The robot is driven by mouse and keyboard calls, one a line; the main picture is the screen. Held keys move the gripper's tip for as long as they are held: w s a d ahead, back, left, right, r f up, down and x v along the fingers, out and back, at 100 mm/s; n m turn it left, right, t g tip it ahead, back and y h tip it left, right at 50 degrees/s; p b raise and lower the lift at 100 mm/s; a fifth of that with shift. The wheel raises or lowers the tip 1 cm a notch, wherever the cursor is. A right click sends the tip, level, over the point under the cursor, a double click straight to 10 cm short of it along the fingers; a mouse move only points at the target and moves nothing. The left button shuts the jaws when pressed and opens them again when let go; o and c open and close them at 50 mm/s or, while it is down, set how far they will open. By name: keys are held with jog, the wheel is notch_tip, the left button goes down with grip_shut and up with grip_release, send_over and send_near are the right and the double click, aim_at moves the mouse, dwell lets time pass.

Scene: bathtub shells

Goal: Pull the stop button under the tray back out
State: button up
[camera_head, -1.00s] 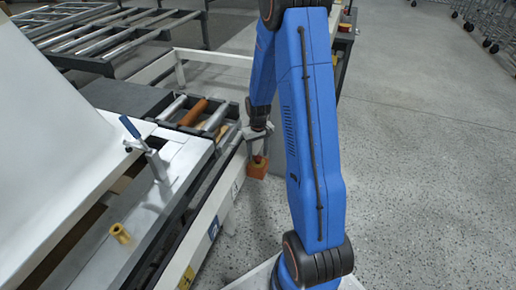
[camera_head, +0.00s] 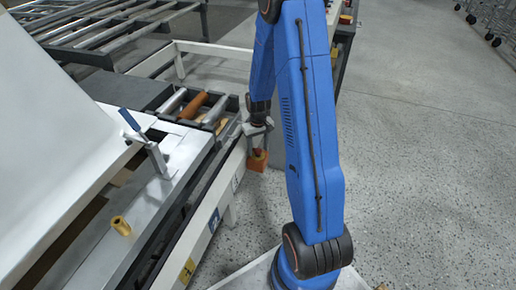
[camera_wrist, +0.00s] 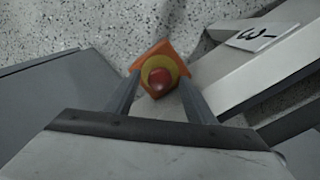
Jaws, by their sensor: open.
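The stop button (camera_wrist: 160,78) is a red knob on a yellow ring, set on an orange box (camera_wrist: 153,50). In the head view the orange box (camera_head: 257,161) sits at the outer side of the white frame rail. My gripper (camera_wrist: 160,92) is open, with one finger on each side of the red knob in the wrist view. In the head view my gripper (camera_head: 257,143) is right at the box, and the knob is mostly hidden by it. I cannot tell whether the fingers touch the knob.
The white rail (camera_head: 222,200) with numbered labels runs beside the box. Rollers (camera_head: 195,107), one of them orange-brown, lie behind it. A blue-handled clamp (camera_head: 145,145) and a yellow bushing (camera_head: 121,225) stand on the grey surface. The speckled floor at right is open.

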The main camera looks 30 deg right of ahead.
jog(key=c, duration=1.1)
jog(key=shift+r, duration=0.3)
jog(key=o, duration=1.1)
jog(key=shift+r, duration=3)
jog(key=shift+r, duration=0.1)
